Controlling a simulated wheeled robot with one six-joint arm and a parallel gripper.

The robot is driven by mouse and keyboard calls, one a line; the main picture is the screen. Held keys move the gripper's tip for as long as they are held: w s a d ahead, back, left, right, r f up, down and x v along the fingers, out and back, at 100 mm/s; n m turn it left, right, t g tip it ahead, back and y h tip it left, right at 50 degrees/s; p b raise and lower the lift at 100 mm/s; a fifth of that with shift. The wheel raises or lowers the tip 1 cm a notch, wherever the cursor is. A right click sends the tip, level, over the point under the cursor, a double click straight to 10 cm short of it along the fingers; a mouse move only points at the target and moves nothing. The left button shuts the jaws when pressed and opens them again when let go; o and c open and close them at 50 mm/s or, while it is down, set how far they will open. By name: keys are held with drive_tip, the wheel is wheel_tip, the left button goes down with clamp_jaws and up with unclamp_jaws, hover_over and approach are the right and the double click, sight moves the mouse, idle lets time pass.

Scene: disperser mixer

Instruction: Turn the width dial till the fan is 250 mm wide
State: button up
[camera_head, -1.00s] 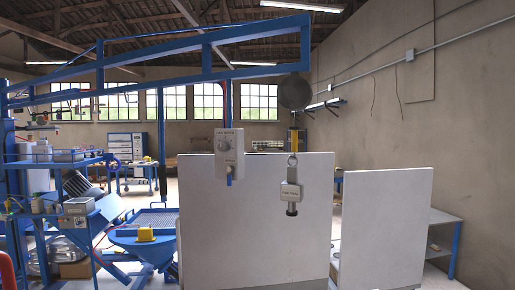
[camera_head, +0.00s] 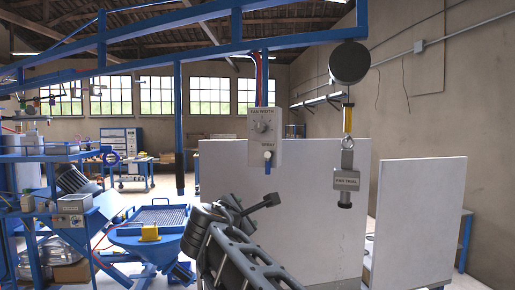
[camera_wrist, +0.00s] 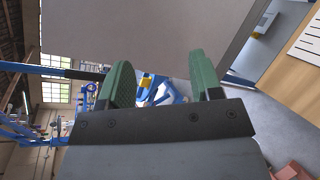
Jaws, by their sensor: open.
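The width dial (camera_head: 261,127) is a round knob on a pale grey box (camera_head: 290,152) labelled "FAN WIDTH", hanging from the blue overhead frame. Its scale is too small to read. Below it on the box is a blue-handled spray lever (camera_head: 267,160). My gripper shows in the wrist view (camera_wrist: 163,82) with its two green fingers apart and nothing between them. In the head view, my dark arm rises from the bottom, its end below the box and apart from the dial. The dial is not seen in the wrist view. No spray fan is visible.
A grey tool labelled "FAN TRIAL" (camera_head: 346,180) hangs right of the box. Large pale panels (camera_head: 415,215) stand behind and to the right. A blue hopper with a grid (camera_head: 158,217) stands at left, and blue beams (camera_head: 215,47) cross overhead.

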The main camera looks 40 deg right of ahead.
wheel_tip(320, 180, up, 7)
drive_tip(key=w+d+n+t+h+b, duration=0.1)
drive_tip(key=w+n+h, duration=0.1)
drive_tip(key=n+h, duration=0.2)
drive_tip(key=n+t+h+b, duration=0.1)
drive_tip(key=n+t+h, duration=0.1)
drive_tip(key=n+h, duration=0.15)
approach(258, 129)
drive_tip(key=shift+n+y, duration=0.25)
drive_tip(key=shift+n, duration=0.4)
drive_tip(key=p+x, duration=0.2)
drive_tip(key=x, duration=0.2)
drive_tip(key=p+x, duration=0.2)
drive_tip(key=x, duration=0.2)
drive_tip(key=shift+s+r+p, duration=0.2)
drive_tip(key=shift+r+p, duration=0.15)
drive_tip(key=shift+p, duration=0.05)
drive_tip(key=shift+p+x, duration=0.3)
drive_tip(key=shift+x, duration=0.45)
drive_tip(key=shift+f, duration=0.1)
drive_tip(key=c, duration=0.9)
